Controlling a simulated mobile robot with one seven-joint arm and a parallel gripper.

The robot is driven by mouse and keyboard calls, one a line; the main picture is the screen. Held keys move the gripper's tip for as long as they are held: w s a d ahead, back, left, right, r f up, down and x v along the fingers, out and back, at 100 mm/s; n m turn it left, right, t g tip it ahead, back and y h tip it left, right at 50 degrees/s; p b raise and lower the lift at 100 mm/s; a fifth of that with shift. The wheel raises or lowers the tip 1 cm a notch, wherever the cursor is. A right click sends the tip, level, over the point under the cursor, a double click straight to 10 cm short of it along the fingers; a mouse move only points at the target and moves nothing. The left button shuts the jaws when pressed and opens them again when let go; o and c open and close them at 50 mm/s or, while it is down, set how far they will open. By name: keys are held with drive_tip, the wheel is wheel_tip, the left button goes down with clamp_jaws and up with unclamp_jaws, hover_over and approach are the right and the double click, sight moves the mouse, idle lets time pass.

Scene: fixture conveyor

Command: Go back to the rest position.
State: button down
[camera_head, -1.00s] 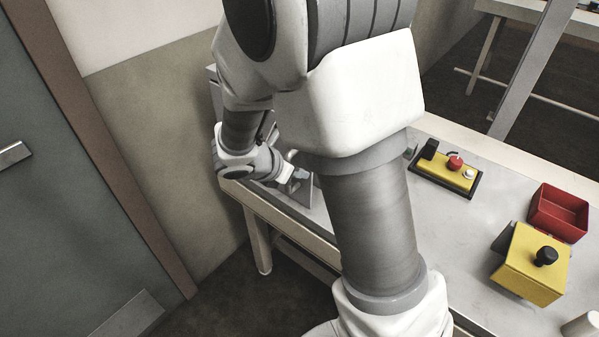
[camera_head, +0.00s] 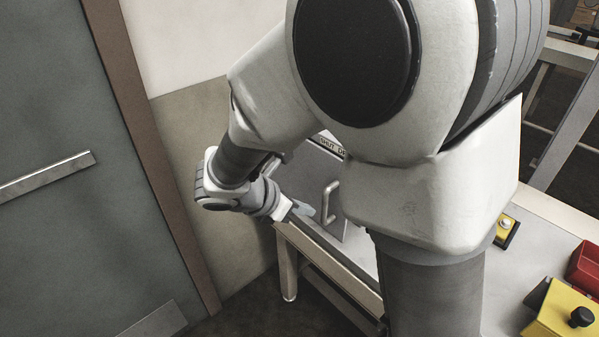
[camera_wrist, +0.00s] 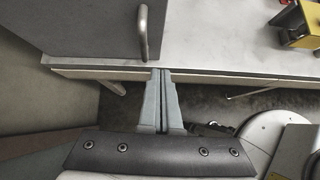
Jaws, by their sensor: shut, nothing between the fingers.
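My gripper (camera_wrist: 161,75) is in the lower middle of the wrist view, its two grey fingers shut together with nothing between them. In the wrist view the fingertips overlap the table's front edge, beside the grey cabinet with a metal handle. In the head view my gripper (camera_head: 298,211) is at the end of my bent arm, left of centre, near the table's front left corner. My arm hides much of the table.
The table (camera_wrist: 215,55) carries a grey cabinet (camera_wrist: 85,25) with a handle (camera_head: 328,203), a yellow box (camera_head: 563,312) with a black knob, a red bin (camera_head: 585,265) and a partly hidden yellow button panel (camera_head: 505,228). A door (camera_head: 60,130) stands at left. Floor is clear between.

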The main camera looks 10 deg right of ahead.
drive_tip(key=s+d+r+m+y+p, duration=0.2)
drive_tip(key=s+r+m+y, duration=0.2)
drive_tip(key=s+r+m, duration=0.4)
drive_tip(key=s+d+r+m+t+y+p, duration=0.1)
drive_tip(key=s+d+r+m+y+p, duration=0.2)
drive_tip(key=s+r+m, duration=0.5)
drive_tip(key=shift+d+r+m+y, duration=0.35)
drive_tip(key=shift+r+m, duration=0.35)
drive_tip(key=shift+m, duration=3.4)
drive_tip(key=shift+a, duration=0.1)
